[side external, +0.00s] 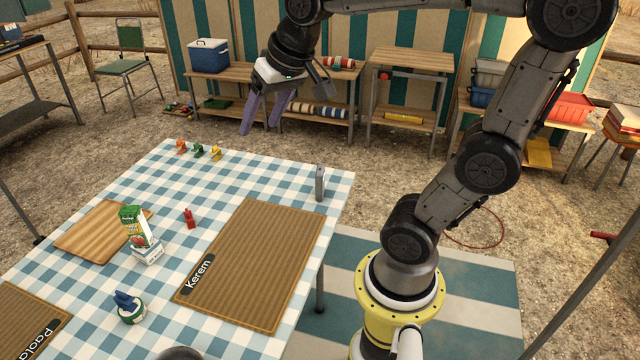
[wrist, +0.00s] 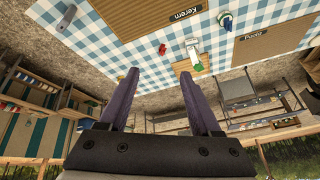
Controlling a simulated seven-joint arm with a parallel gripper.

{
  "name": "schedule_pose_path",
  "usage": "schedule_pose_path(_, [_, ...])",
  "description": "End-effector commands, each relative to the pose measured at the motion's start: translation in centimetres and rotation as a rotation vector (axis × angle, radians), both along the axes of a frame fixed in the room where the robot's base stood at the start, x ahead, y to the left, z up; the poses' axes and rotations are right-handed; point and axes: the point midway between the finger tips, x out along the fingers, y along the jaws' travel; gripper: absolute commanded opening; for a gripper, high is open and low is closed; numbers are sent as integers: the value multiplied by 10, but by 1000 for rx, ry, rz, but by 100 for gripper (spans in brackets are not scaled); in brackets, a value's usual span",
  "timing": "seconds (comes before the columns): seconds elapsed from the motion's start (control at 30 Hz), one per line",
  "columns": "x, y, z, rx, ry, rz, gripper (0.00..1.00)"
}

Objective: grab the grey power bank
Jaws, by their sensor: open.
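The grey power bank (side external: 320,183) stands upright near the right edge of the checked table, beyond the far right corner of the mat labelled Kerem. In the wrist view a grey upright piece at the table edge (wrist: 66,18), upper left, looks like the same power bank. My gripper (side external: 262,121) is open and empty, with its purple fingers pointing down. It is in the air well above the far side of the table, to the left of the power bank in the side view. In the wrist view the fingers (wrist: 159,78) are spread apart with nothing between them.
The checked table (side external: 275,180) holds the Kerem mat (side external: 270,255), a wooden board (side external: 85,230), a green-and-white carton (side external: 135,225), a red figure (side external: 189,218) and several small figures at the far edge. Shelves with a cooler (side external: 209,56) stand behind. The tabletop around the power bank is clear.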

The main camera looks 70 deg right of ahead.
Motion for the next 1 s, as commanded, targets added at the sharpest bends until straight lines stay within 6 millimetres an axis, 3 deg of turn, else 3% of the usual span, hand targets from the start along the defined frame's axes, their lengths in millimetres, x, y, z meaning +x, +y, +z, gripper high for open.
schedule_pose_path(0.1, [38,-48,-15,39,58,-164,65])
schedule_pose_path(0.3, [75,-144,-63,107,153,-425,65])
schedule_pose_path(0.47, [72,-226,-122,169,239,-616,65])
schedule_pose_path(0.6, [47,-281,-178,226,317,-742,65])
schedule_pose_path(0.77, [10,-309,-224,285,391,-834,65])
schedule_pose_path(1.0, [-2,-316,-245,298,402,-862,65])
